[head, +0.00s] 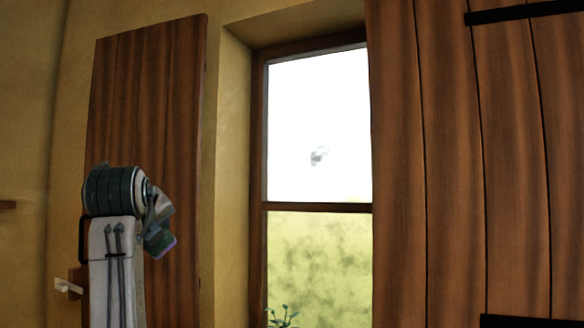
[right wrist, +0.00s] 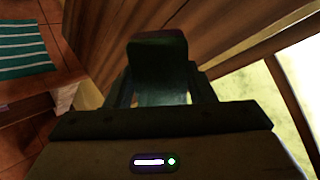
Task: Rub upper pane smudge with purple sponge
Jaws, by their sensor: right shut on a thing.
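The smudge (head: 318,156) is a small grey patch on the bright upper pane (head: 318,105) of the window. My right gripper (head: 156,236) is left of the window, in front of the left wooden shutter, and apart from the pane. It is shut on the purple sponge (head: 167,247), whose purple edge and greenish part show small in the head view. My left gripper is not in view.
A left shutter (head: 150,110) stands open beside the window recess. A large right shutter (head: 450,150) covers the window's right side. A crossbar (head: 318,207) divides the panes. A plant (head: 282,317) shows at the bottom. A striped cloth (right wrist: 22,47) lies lower in the room.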

